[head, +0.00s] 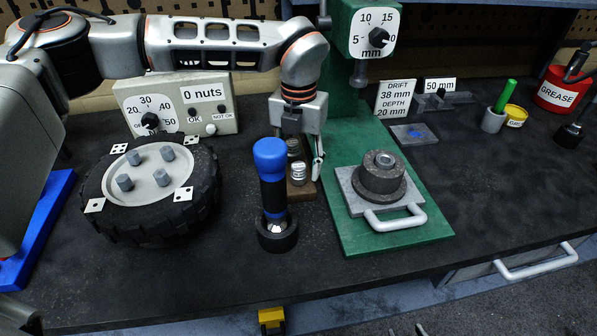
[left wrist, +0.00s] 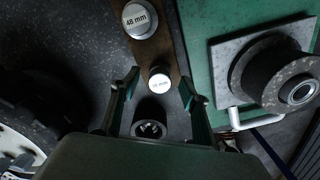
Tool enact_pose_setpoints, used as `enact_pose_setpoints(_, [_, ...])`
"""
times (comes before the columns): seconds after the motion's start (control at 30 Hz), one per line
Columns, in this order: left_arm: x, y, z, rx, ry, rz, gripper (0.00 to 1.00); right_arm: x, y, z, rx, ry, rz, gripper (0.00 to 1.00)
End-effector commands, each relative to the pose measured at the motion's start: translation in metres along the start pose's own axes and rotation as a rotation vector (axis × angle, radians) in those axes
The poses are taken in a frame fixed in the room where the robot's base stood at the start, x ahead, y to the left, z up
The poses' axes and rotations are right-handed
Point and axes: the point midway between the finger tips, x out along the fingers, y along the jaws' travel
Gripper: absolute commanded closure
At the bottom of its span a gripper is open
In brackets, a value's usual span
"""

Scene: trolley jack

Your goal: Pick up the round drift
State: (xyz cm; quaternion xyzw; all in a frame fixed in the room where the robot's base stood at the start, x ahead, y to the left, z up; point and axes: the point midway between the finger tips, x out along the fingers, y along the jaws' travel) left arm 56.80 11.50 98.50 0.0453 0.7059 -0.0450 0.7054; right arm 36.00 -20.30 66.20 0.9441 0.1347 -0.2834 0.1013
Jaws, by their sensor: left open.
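Two short round steel drifts with white labelled tops stand in a brown wooden rack (head: 301,191). The nearer drift (head: 298,173) also shows in the left wrist view (left wrist: 159,82); its label is too small to read surely. The farther drift (head: 293,148) reads 48 mm in the left wrist view (left wrist: 138,19). My left gripper (head: 302,162) points down over the rack. In the left wrist view its open fingers (left wrist: 159,84) lie on either side of the nearer drift, with no clear contact. A card (head: 396,98) reads drift 38 mm, depth 20 mm. My right gripper is not in view.
A blue-topped black tool (head: 271,180) stands upright in a black cup (head: 277,236) in front of the rack. A tyred wheel (head: 150,205) lies left. The green press (head: 395,238) stands right, carrying a plate with a round hub (head: 382,180). The front bench is mostly clear.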

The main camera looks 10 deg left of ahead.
Motion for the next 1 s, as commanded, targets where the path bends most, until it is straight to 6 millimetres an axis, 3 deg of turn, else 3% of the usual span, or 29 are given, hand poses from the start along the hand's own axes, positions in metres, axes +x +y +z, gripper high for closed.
enact_pose_setpoints(0.33, [0.0103, 0.0, 0.0002, 0.0, -0.001, 0.0, 0.55, -0.0004, 0.0001, -0.0012, 0.0, 0.001, 0.0, 0.6])
enact_pose_setpoints(0.37, [0.0103, 0.0, 0.0001, 0.0, -0.001, 0.0, 0.6, -0.0004, 0.0001, -0.0013, 0.0, 0.001, 0.0, 0.6])
enact_pose_setpoints(0.5, [0.0102, 0.0, 0.0001, 0.0, 0.0, 0.0, 0.96, -0.0004, 0.0002, -0.0021, 0.0, 0.003, 0.0, 0.6])
enact_pose_setpoints(0.53, [0.0102, 0.0, 0.0001, 0.0, 0.0, 0.0, 1.0, -0.0004, 0.0002, -0.0023, 0.0, 0.003, 0.0, 0.6])
enact_pose_setpoints(1.0, [0.0007, -0.0001, 0.0011, 0.0, -0.004, -0.001, 1.0, -0.0002, 0.0, -0.0033, 0.0, 0.005, 0.0, 0.6])
